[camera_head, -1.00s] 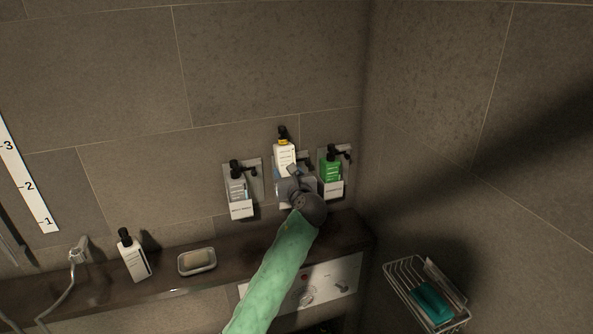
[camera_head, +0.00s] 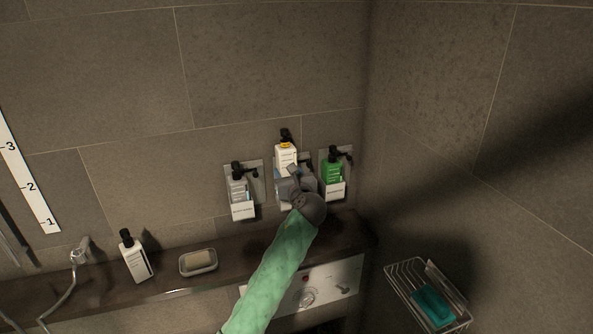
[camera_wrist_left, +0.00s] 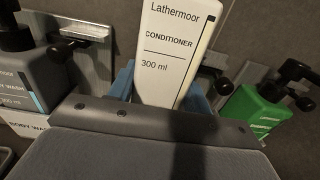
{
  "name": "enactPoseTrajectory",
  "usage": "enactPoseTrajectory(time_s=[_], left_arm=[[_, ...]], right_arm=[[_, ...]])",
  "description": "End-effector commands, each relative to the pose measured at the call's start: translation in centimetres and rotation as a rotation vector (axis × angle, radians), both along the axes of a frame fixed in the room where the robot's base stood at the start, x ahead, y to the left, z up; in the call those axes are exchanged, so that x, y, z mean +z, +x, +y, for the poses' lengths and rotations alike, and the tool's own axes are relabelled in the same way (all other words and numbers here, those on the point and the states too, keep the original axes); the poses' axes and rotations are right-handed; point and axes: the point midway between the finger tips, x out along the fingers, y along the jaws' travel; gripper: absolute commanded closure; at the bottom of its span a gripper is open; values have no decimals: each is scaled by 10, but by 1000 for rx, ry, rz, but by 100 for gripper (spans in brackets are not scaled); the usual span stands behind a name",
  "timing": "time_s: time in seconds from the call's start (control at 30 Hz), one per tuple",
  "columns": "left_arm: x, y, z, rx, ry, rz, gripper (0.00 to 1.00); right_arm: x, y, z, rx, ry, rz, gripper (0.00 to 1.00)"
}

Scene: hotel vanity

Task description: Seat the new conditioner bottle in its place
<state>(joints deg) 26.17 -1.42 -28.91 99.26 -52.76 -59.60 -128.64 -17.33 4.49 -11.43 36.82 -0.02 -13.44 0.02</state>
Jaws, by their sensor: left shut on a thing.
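The white conditioner bottle (camera_head: 286,157) has a black pump and a yellow band at its neck. Its label reads Lathermoor Conditioner 300 ml in the left wrist view (camera_wrist_left: 171,48). It stands nearly upright at the middle wall holder (camera_head: 307,158), higher than the bottles on either side. My left gripper (camera_head: 291,183) is shut on the bottle's lower part; blue finger pads show on both sides of it in the left wrist view. The gripper hides the bottle's base and most of the holder, so I cannot tell whether the base is inside. My right gripper is not in view.
A grey body wash bottle (camera_head: 238,188) sits in the left holder and a green bottle (camera_head: 332,172) in the right one, both close. The ledge below carries another white bottle (camera_head: 134,259) and a soap dish (camera_head: 199,268). A wire basket (camera_head: 402,283) hangs at the right.

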Motion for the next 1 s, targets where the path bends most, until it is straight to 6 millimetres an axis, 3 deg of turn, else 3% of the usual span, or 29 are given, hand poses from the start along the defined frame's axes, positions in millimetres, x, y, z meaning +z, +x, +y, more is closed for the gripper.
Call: enactPoseTrajectory(time_s=[0.37, 1.0], left_arm=[[4, 4, 6, 7, 0, -4, 100], [-14, 3, 5, 7, 0, 2, 100]], right_arm=[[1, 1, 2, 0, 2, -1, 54], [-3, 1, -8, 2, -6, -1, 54]])
